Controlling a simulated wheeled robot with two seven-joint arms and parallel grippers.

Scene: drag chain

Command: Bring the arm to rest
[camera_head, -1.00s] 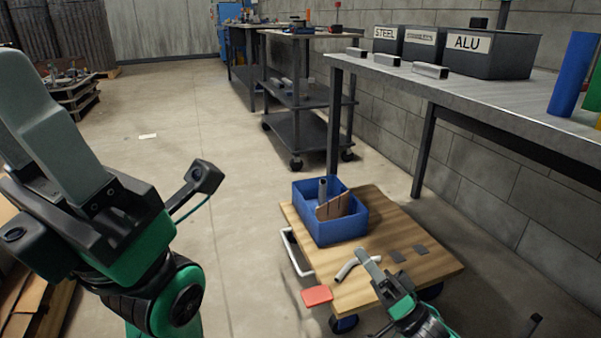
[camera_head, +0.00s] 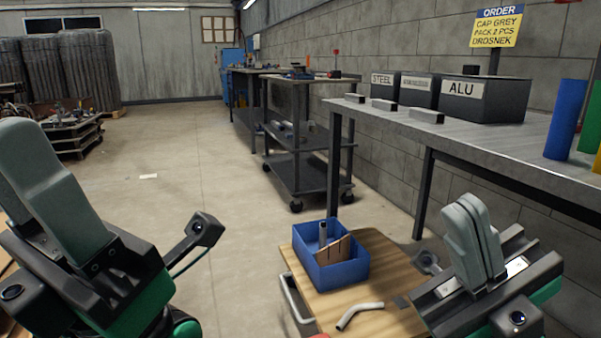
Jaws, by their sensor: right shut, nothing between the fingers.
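My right gripper (camera_head: 465,212) is raised over the right side of the wooden cart (camera_head: 385,270), pointing up. Its grey fingers are pressed together and hold nothing. My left gripper (camera_head: 30,140) stands upright at the left edge of the view, large and close. One broad grey finger shows and hides the other, so its opening cannot be judged. No object shows at its tip.
A blue bin (camera_head: 345,272) with a grey tube and a brown piece sits on the cart. A bent grey pipe (camera_head: 358,313) lies in front of it. A steel bench (camera_head: 470,140) with labelled dark boxes (camera_head: 490,100) stands right.

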